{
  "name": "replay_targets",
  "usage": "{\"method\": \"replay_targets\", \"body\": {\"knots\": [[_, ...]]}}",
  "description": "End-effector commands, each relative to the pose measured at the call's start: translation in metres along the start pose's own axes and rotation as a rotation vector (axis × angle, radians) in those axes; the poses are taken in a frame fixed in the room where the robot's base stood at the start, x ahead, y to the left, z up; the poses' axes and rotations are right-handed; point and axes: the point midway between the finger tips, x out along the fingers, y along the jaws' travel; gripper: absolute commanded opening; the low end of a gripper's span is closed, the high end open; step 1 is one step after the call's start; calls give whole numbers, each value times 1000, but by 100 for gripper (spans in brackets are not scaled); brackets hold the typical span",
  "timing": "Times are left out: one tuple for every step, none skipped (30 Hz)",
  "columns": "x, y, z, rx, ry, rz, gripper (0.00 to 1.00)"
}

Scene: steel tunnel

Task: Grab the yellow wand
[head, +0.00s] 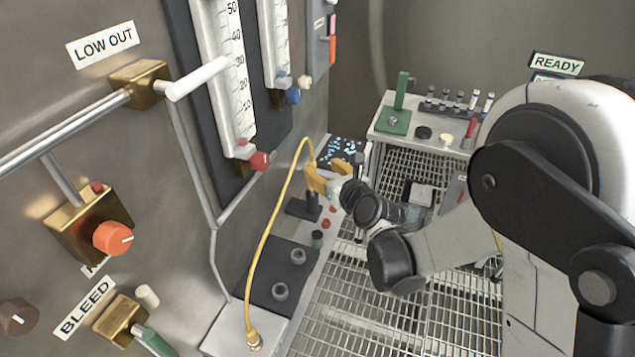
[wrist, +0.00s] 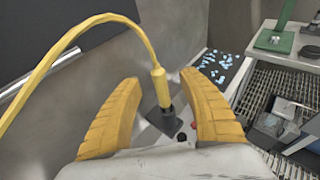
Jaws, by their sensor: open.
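The yellow wand (wrist: 158,85) stands nearly upright in a dark holder (wrist: 165,122), with its yellow cable arching out of the top to the left. In the wrist view it shows between the two yellow fingers of my gripper (wrist: 160,80), with a gap on either side. My gripper is open and empty. In the head view my gripper (head: 316,178) is at the wand by the left wall and hides much of it. The cable (head: 262,248) runs down to a brass fitting on a pale box.
The steel wall on the left carries gauges, pipes, an orange knob (head: 113,238) and valves. A dark block with round posts (head: 280,290) stands at the near left. A tray with a green stand (head: 395,118) is at the back, above metal grating (head: 340,310).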

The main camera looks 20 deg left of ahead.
Motion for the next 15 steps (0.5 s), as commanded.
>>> {"method": "replay_targets", "body": {"knots": [[9,0,-2,0,0,1,49],[12,0,-2,-1,0,1,49],[15,1,-1,-2,0,1,49],[17,1,-1,-2,0,1,49],[19,1,-2,-2,0,0,49],[22,2,-2,-3,0,1,49],[25,2,-3,-2,0,1,49],[29,3,-4,-2,0,1,49],[35,4,-6,-3,0,1,49],[40,5,-7,-3,0,1,49],[45,6,-8,-3,1,1,49],[51,7,-9,-3,1,1,49],[56,6,-8,-3,1,1,49],[60,6,-8,-3,1,1,49],[64,6,-7,-3,1,1,49]]}}
